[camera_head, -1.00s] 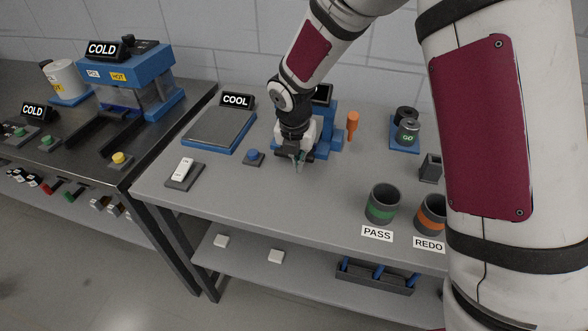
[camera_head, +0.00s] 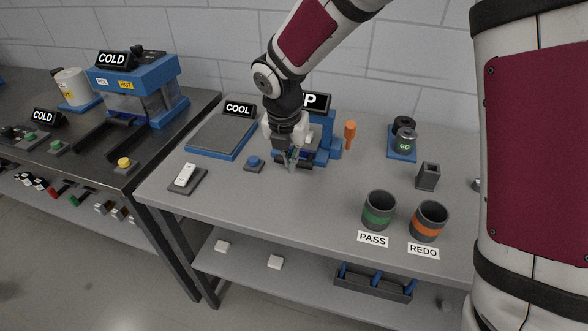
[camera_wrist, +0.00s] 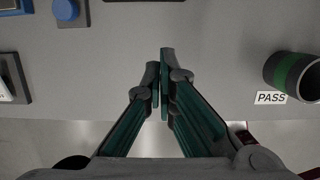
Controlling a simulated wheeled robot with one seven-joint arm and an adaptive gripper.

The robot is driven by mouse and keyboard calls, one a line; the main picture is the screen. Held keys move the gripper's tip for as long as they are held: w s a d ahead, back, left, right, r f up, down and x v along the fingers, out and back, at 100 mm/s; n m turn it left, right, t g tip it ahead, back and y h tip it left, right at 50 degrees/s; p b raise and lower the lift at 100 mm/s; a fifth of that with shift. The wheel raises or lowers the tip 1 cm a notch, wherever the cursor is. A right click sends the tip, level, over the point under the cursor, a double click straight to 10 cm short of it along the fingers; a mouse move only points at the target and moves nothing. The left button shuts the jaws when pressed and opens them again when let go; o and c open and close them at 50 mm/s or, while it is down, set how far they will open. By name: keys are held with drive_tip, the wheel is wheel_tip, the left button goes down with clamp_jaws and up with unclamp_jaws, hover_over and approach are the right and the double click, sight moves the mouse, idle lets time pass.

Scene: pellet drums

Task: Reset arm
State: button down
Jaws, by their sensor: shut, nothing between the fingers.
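My gripper (camera_head: 291,166) hangs over the middle of the grey table (camera_head: 262,196), in front of a blue machine (camera_head: 325,150) that it partly hides. In the wrist view my gripper (camera_wrist: 160,62) points over bare table top. Its two fingers are shut together with nothing between them. My arm reaches down to it from the upper right.
A blue button (camera_head: 255,162) stands left of my gripper, beside the COOL plate (camera_head: 222,136). The PASS cup (camera_head: 378,211) and REDO cup (camera_head: 428,222) stand at the front right. An orange-handled tool (camera_head: 350,134) is upright behind. The table's front middle is clear.

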drive_tip(key=s+d+r+m+t, duration=0.1)
drive_tip(key=s+d+r+m, duration=1.1)
drive_tip(key=r+m, duration=0.3)
drive_tip(key=s+d+r+m, duration=0.1)
drive_tip(key=s+d+m, duration=0.1)
drive_tip(key=s+m, duration=0.5)
drive_tip(key=s+d+r+m+t, duration=0.1)
drive_tip(key=s+d+m, duration=0.2)
drive_tip(key=s+m, duration=0.4)
drive_tip(key=m, duration=0.3)
drive_tip(key=shift+s+r+t+y, duration=0.3)
drive_tip(key=shift+r+y, duration=0.05)
drive_tip(key=shift+y, duration=0.05)
